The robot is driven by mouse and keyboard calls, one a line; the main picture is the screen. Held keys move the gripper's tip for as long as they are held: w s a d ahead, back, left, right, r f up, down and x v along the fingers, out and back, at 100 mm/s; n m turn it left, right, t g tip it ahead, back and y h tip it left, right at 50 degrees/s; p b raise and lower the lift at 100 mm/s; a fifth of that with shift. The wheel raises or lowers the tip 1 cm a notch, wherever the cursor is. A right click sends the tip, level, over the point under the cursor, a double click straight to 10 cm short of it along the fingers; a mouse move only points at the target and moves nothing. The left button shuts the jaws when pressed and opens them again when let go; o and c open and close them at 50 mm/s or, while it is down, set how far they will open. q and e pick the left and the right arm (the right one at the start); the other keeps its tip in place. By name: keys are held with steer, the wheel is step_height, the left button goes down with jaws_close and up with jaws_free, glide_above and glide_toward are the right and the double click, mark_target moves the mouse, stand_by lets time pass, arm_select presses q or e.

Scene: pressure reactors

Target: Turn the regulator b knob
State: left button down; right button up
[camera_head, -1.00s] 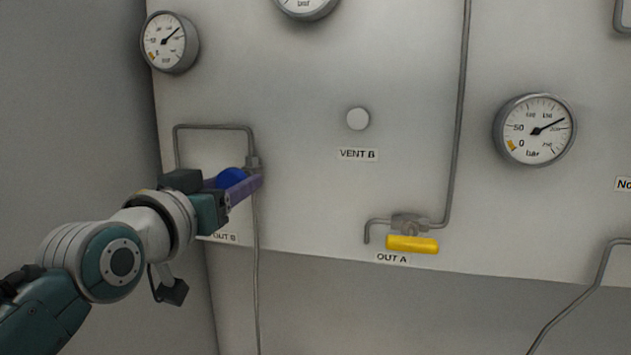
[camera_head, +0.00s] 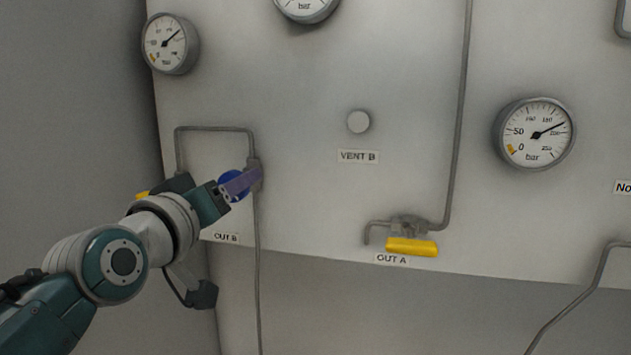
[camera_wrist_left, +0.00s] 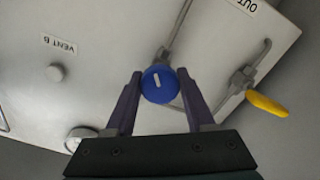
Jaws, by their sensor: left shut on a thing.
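The regulator b knob is a round blue knob (camera_head: 233,185) with a white mark on its face, at the left of the panel in the head view. In the left wrist view the blue knob (camera_wrist_left: 160,84) sits between the fingertips, its white mark nearly upright in that picture. My left gripper (camera_head: 243,183) has purple fingers and is shut on the knob; they partly hide it in the head view. In the left wrist view the left gripper (camera_wrist_left: 160,90) has one finger on each side of the knob. My right gripper is in neither view.
A grey pipe (camera_head: 215,128) loops above the knob. A yellow valve handle (camera_head: 412,247) marked OUT A is to the right. Pressure gauges (camera_head: 170,43) and (camera_head: 535,133) are on the panel (camera_head: 300,200). A round VENT B button (camera_head: 358,121) is right of the knob.

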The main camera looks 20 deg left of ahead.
arm_select(q)
steer(key=shift+n, duration=0.3)
steer(key=shift+c, duration=1.3)
jaws_free()
steer(key=s+b, duration=0.2)
steer(key=s, duration=0.8)
steer(key=shift+d, duration=0.25)
